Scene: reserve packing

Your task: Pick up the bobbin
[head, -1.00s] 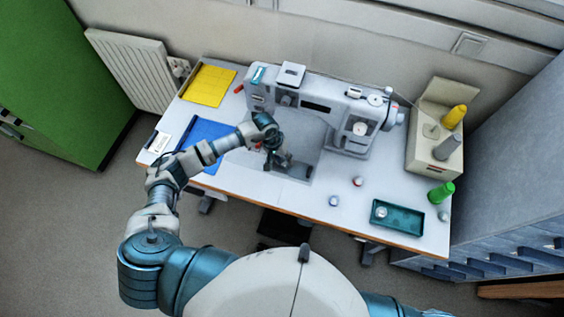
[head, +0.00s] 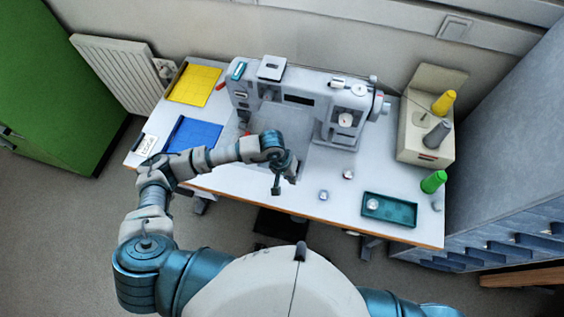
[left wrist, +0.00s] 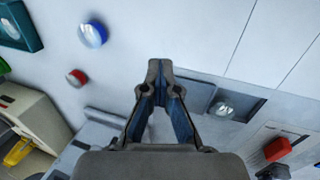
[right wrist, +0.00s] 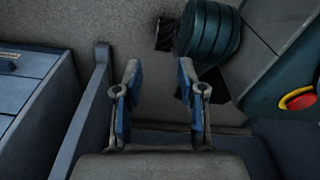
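Two small bobbins lie loose on the white table, a blue-rimmed one (head: 323,195) and a red-rimmed one (head: 347,174). In the left wrist view the blue one (left wrist: 93,34) and the red one (left wrist: 77,77) are left of my fingers. Another bobbin (head: 373,204) lies in the teal tray (head: 400,222). One more round, bobbin-like piece (left wrist: 225,108) sits in a dark recess right of my fingers. My left gripper (head: 277,189) is above the table's front part, left of the loose bobbins; its fingertips (left wrist: 160,66) meet with nothing visible between them. My right gripper (right wrist: 158,72) is open and empty, off the table.
The sewing machine (head: 300,100) stands behind my left gripper. A thread stand (head: 415,145) with yellow and grey cones is at the right, a green spool (head: 433,182) near it. Yellow (head: 195,85) and blue (head: 195,133) sheets lie at the left.

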